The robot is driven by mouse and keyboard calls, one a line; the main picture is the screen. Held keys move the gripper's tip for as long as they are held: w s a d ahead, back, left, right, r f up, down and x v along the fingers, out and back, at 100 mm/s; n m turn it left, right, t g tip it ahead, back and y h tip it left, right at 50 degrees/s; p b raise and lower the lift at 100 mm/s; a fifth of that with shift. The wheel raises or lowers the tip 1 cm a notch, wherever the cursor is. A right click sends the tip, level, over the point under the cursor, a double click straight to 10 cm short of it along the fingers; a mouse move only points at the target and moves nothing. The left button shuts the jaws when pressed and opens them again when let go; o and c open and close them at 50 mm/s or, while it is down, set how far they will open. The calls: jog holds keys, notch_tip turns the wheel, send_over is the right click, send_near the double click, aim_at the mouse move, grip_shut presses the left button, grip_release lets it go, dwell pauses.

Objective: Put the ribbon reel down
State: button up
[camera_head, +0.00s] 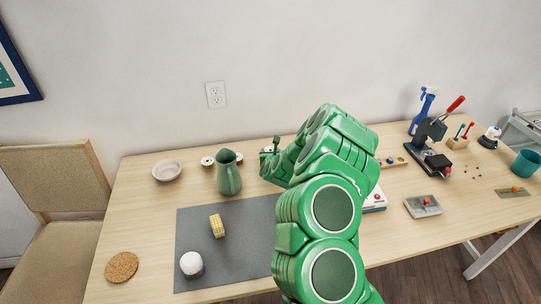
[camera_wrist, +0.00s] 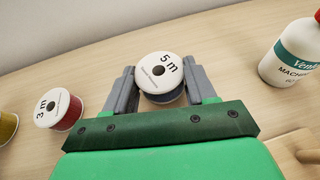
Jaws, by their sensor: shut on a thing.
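In the wrist view, a ribbon reel (camera_wrist: 160,75) with a white top marked "5 m" and a dark blue side sits between the grey fingers of my gripper (camera_wrist: 160,88). The fingers are shut on it from both sides. The reel is upright and close to the wooden table top; I cannot tell whether its base touches the wood. In the head view, my gripper (camera_head: 269,156) is near the wall at the back of the table, and my green arm hides much of that area.
A reel marked "3 m" (camera_wrist: 58,109) and a yellow-sided reel (camera_wrist: 6,127) stand to the left in the wrist view. A white machine oil bottle (camera_wrist: 296,55) stands at right. A green jug (camera_head: 229,174) is left of my gripper. Bare wood shows around the held reel.

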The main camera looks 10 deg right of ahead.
jog(key=shift+f, duration=0.45)
jog(key=shift+f, duration=0.1)
jog(key=o, duration=1)
jog(key=shift+o, duration=0.2)
jog(key=shift+v, duration=6.05)
